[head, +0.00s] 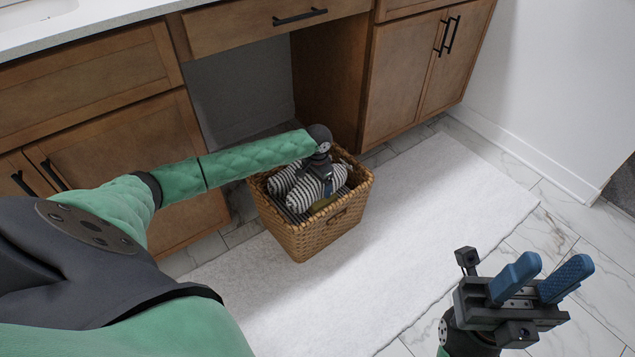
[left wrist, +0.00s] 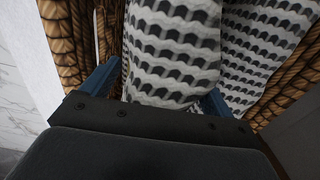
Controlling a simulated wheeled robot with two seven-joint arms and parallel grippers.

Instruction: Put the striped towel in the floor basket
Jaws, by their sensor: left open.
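The striped towel (head: 303,194), white with dark grey bands, lies inside the woven floor basket (head: 300,242). In the left wrist view two rounded striped parts show, a nearer one (left wrist: 172,50) and one to its right. I cannot tell whether they are one towel or two. My left gripper (left wrist: 158,92) is down in the basket opening, its blue fingers open on either side of the nearer striped part. Contact cannot be told. In the head view its fingertips are hidden. My right gripper (head: 540,279) is open and empty, away from the basket at lower right.
The basket stands on a white rug (head: 430,225), close to wooden cabinets (head: 402,75) with black handles. A recess under the vanity drawer (head: 270,22) lies behind it. The rug to the right is clear, with marble tile (head: 545,235) and a white wall beyond.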

